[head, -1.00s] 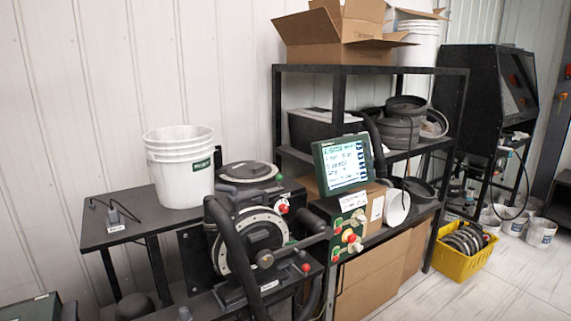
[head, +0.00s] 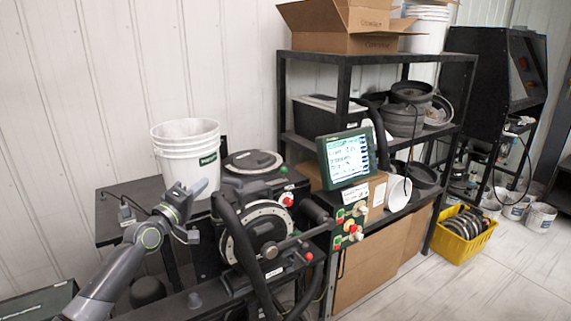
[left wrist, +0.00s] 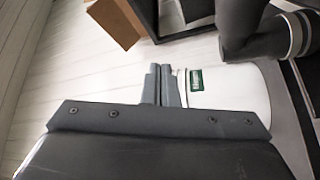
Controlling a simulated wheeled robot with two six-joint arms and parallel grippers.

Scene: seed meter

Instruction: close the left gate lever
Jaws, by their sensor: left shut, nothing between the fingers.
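The seed meter (head: 262,232) is a dark machine with a white graduated ring and thick black hoses, on a black bench at the middle of the head view. A lever with a red knob (head: 309,256) sticks out at its lower right, and another red knob (head: 288,200) sits near its top. I cannot tell which part is the left gate lever. My left gripper (head: 197,188) is up in front of the white buckets, left of the meter and apart from it. In the left wrist view its fingers (left wrist: 161,84) are together and empty. My right gripper is not in view.
White stacked buckets (head: 186,150) stand on the side table (head: 122,192) behind my left arm. A screen (head: 346,158) and button panel (head: 349,227) stand right of the meter. A black shelf (head: 343,95) and yellow crate (head: 468,246) are farther right. The floor at lower right is clear.

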